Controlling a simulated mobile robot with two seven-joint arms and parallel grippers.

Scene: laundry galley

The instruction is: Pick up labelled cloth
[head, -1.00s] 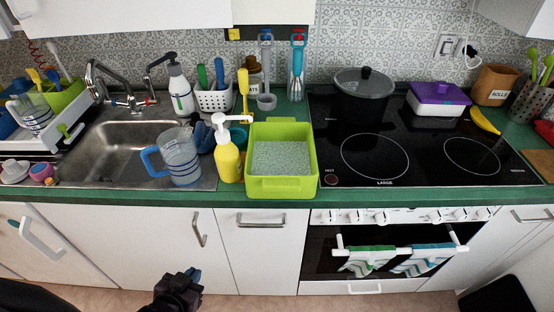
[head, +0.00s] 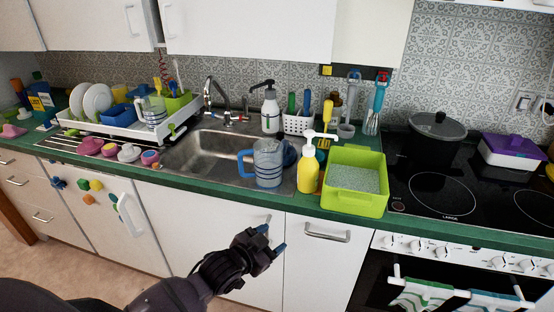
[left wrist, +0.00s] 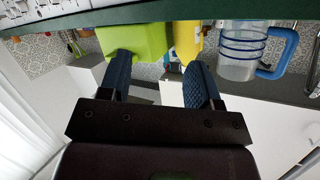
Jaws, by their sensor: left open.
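Two cloths hang side by side on the oven's front rail at the lower right of the head view. One is a green-and-white striped cloth (head: 418,298), the other a blue-and-white striped cloth (head: 490,302). Both are cut by the bottom edge, and I can read no label on either. My left gripper (head: 271,239) is open in front of the white cupboard doors, below the counter edge and well left of the cloths. In the left wrist view its two blue fingers (left wrist: 160,80) are apart with nothing between them. My right gripper is not in view.
A green tub (head: 358,195), a yellow pump bottle (head: 308,172) and a blue-handled jug (head: 268,165) stand near the counter's front edge above my left gripper. A cupboard handle (head: 326,234) sticks out nearby. A black pot (head: 437,130) stands on the hob. Floor shows at lower left.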

